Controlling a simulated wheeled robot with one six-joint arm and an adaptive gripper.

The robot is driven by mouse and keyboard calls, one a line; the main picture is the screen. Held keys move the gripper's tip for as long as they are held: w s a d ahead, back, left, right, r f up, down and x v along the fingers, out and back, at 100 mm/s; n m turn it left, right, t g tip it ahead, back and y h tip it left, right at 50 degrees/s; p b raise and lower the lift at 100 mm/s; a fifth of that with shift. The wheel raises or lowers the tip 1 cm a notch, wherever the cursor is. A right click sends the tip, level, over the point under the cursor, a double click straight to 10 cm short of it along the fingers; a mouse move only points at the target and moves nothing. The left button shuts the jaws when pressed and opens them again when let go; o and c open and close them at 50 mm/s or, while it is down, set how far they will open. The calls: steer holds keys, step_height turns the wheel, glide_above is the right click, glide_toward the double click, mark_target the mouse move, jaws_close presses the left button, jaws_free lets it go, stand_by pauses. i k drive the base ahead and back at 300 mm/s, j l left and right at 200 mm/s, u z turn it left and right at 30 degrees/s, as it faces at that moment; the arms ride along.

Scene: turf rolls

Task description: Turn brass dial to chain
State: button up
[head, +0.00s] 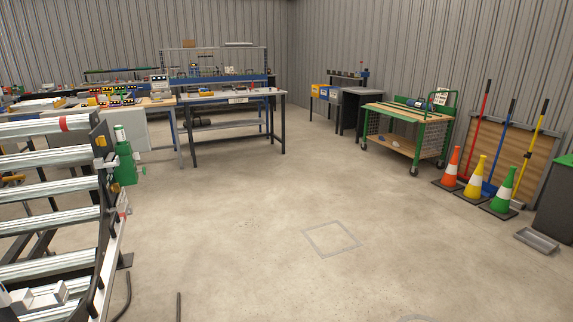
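I cannot make out a brass dial or a chain in the head view. Several benches with small equipment stand in the view, but their details are too small to tell. My gripper is not in view.
A roller conveyor (50,187) fills the left side. A work table (232,97) and benches stand at the back. A green cart (408,125) stands at the right. Orange (452,165), yellow (476,175) and green cones (502,187) stand right of it. The middle floor (260,200) is clear.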

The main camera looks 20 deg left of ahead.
mark_target(116, 187)
steer(key=i+u, duration=0.25)
steer(key=u, duration=0.15)
steer(key=i+u, duration=0.25)
steer(key=u, duration=0.15)
steer(key=i+l+u, duration=0.15)
steer(key=u, duration=0.3)
steer(key=i+l+u, duration=0.25)
steer(key=u, duration=0.15)
steer(key=i+l+u, duration=0.6)
steer(key=i+l+z, duration=0.15)
steer(key=i, duration=0.35)
steer(key=i+l+z, duration=0.2)
steer(key=i, duration=0.3)
